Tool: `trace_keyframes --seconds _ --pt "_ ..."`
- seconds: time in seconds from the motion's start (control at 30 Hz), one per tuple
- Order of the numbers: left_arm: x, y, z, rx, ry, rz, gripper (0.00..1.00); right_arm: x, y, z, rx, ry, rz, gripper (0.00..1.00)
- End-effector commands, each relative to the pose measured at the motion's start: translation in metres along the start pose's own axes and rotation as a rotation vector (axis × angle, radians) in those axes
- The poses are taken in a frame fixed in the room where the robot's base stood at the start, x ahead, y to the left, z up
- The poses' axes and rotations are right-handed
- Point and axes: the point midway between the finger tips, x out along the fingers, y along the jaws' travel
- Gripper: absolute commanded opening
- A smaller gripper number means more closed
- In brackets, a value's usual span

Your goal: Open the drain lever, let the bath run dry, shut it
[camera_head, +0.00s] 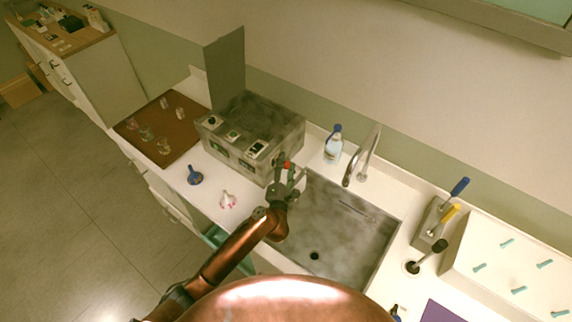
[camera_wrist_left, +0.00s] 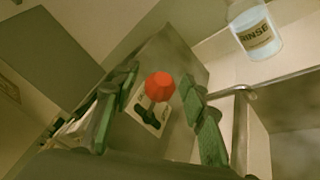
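The bath (camera_head: 235,155) is a grey, stained metal box on the counter, left of the sink, with its lid (camera_head: 225,65) standing up at the back. The drain lever's red knob (camera_head: 287,165) shows at the bath's sink-side end. In the left wrist view the red knob (camera_wrist_left: 160,86) sits in front of a pale plate (camera_wrist_left: 150,115) with a dark lever part. My left gripper (camera_head: 291,174) is at this end. Its green-padded fingers are spread on either side of the knob, with gaps showing. Water inside the bath cannot be seen. My right gripper is out of view.
A sink (camera_head: 335,225) with a tap (camera_head: 365,160) lies right of the bath. A rinse bottle (camera_head: 333,145) stands behind it. A blue funnel (camera_head: 195,175) and a pale funnel (camera_head: 228,200) stand in front. A brown mat (camera_head: 140,120) with glassware lies left.

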Motion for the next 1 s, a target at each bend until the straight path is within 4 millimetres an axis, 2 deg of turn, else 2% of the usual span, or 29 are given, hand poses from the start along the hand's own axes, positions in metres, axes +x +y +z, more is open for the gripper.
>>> trace_keyframes --seconds 0.2,0.77,1.0 --pt "0.0001 -0.0003 -0.0002 0.0 0.0 0.0 0.4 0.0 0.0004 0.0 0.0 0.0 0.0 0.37" --pt "-0.0003 -0.0003 -0.0005 0.0 0.001 0.0 0.01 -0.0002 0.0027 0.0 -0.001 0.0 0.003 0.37" --pt "-0.0003 -0.0003 -0.0006 0.0 0.001 0.0 0.0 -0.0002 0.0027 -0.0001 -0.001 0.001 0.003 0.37"
